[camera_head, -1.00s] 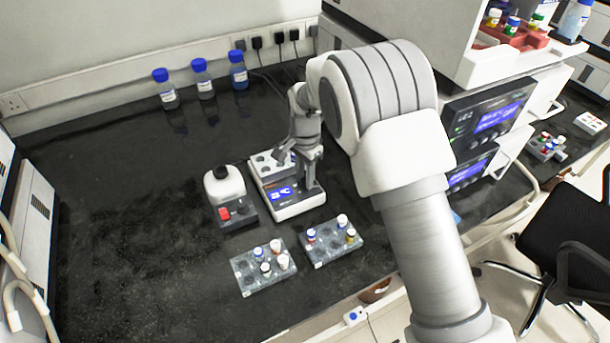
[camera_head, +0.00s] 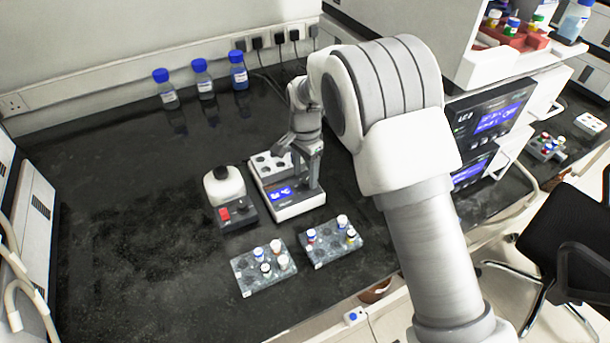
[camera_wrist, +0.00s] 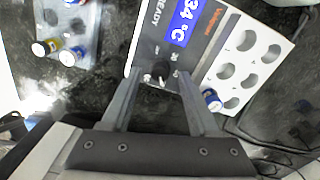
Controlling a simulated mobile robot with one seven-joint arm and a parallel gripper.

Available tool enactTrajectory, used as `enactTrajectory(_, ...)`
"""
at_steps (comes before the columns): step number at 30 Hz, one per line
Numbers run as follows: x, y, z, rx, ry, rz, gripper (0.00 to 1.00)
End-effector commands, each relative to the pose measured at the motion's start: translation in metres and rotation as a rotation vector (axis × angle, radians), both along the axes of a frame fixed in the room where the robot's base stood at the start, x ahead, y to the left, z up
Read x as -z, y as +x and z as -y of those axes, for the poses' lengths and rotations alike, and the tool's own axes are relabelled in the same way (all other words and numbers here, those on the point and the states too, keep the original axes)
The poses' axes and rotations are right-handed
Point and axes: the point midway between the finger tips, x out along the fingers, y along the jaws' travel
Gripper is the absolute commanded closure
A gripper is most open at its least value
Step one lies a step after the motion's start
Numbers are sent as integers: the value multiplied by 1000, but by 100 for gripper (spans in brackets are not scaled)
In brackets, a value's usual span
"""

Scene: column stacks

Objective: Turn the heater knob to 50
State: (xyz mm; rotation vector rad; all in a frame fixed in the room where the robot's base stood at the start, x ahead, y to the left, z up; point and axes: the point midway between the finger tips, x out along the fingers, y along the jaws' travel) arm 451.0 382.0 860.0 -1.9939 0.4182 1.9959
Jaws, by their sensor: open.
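The heater (camera_head: 298,208) is a white and grey block on the black bench, with wells in its top and a lit blue display (camera_head: 281,194). In the wrist view the display (camera_wrist: 183,22) appears to read 34 °C, beside the word READY. The small black heater knob (camera_wrist: 160,70) shows between the finger ends in the wrist view. My gripper (camera_wrist: 163,78) is open, one finger on each side of the knob; contact cannot be told. In the head view my gripper (camera_head: 313,180) is over the heater's right front and hides the knob.
Two vial racks (camera_head: 250,284) (camera_head: 322,258) stand in front. A blue-capped vial (camera_wrist: 211,98) shows beside the right finger. Blue-capped bottles (camera_head: 203,82) stand at the back; the bench's left is clear.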

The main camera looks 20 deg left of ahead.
Motion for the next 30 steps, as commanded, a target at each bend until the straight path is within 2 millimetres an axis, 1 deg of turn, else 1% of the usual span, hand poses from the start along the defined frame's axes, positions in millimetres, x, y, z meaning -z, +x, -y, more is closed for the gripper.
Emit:
enactTrajectory(1, -13, 1, -1, 0, 3, 5, 39)
enactTrajectory(12, -103, 1, -1, 1, 4, 5, 39)
enactTrajectory(15, -124, 1, -1, 1, 4, 4, 39)
enactTrajectory(18, -141, 1, -1, 0, 3, 3, 39)
enactTrajectory(21, -152, 0, 0, 0, 2, 2, 39)
enactTrajectory(24, -158, 0, -1, 0, 2, 2, 39)
enactTrajectory(30, -160, 0, 0, 0, 1, 2, 39)
